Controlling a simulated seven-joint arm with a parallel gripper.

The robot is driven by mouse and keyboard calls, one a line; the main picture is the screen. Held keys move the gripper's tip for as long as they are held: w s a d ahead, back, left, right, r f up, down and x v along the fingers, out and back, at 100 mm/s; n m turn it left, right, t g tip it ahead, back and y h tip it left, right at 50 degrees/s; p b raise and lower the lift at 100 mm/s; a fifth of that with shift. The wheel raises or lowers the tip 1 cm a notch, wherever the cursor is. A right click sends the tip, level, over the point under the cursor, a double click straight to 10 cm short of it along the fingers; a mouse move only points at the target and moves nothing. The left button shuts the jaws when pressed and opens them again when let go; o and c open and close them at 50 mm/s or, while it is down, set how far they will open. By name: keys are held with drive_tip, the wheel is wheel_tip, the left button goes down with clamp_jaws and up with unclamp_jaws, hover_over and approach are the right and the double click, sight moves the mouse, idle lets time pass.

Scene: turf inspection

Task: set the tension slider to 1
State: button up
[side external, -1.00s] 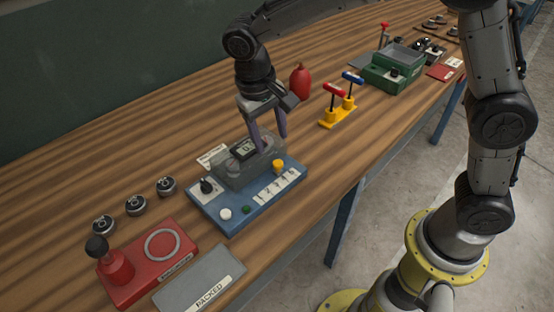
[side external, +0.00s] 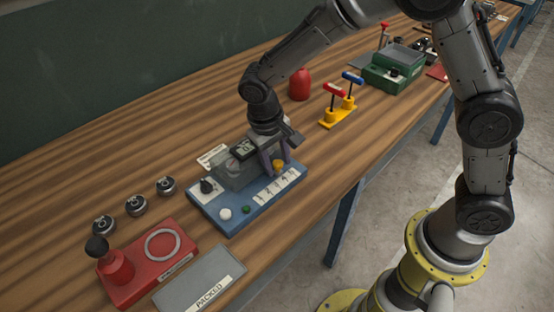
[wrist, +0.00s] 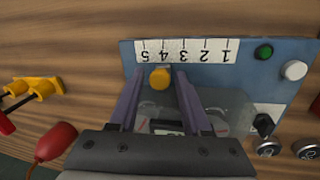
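In the wrist view the knob (wrist: 160,79) is beside the white scale strip (wrist: 190,51), closest to the 4, with the 1 at the strip's right end. My gripper (side external: 276,166) is low over the panel. Its purple fingers (wrist: 159,80) are open, one on each side of the knob, with gaps showing. A clear cover (side external: 232,173) with a small display sits behind the scale.
The panel also bears a black knob (side external: 207,186), a white button (side external: 225,214) and a green button (side external: 246,209). A red stamp station (side external: 150,262) and a grey plate (side external: 200,281) are at front left. A red bottle (side external: 299,84) and yellow stand (side external: 338,115) are behind.

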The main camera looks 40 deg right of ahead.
clamp_jaws()
drive_tip(key=shift+a, duration=0.1)
idle(1.1)
